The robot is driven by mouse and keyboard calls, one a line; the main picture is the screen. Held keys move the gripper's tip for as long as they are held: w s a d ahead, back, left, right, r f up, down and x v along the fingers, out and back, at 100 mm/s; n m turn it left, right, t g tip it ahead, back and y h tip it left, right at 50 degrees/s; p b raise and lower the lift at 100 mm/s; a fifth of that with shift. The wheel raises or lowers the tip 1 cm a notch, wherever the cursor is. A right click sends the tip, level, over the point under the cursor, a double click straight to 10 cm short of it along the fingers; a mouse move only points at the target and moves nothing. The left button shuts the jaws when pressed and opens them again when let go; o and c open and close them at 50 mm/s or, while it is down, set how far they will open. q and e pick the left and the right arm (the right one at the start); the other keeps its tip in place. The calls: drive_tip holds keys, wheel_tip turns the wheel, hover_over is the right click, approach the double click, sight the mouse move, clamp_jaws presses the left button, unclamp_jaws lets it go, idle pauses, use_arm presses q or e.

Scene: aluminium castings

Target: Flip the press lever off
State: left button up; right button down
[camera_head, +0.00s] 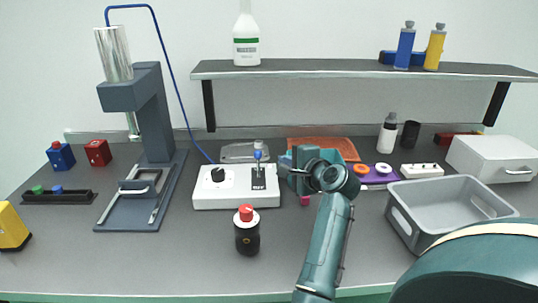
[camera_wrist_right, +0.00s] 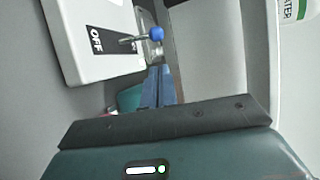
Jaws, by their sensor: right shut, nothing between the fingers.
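The press lever (camera_head: 258,156) is a thin metal stick with a blue knob. It stands up from a dark plate on the white control box (camera_head: 207,200), left of my right gripper (camera_head: 285,163). In the right wrist view the blue knob (camera_wrist_right: 156,33) is just beyond the shut fingers (camera_wrist_right: 158,82), with a small gap that I cannot judge exactly. The word OFF shows on the dark plate (camera_wrist_right: 97,40) beside the lever. My right gripper is shut and empty. The press (camera_head: 152,110) stands left of the box. My left gripper is not in view.
A black bottle with a red cap (camera_head: 247,232) stands in front of the box. An orange tray (camera_head: 340,148) lies behind my right gripper. A grey crate (camera_head: 455,215) is at the right. A shelf (camera_head: 300,70) runs above.

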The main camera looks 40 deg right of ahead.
sight(258, 164)
drive_tip(key=x, duration=0.9)
drive_tip(key=shift+w, duration=0.15)
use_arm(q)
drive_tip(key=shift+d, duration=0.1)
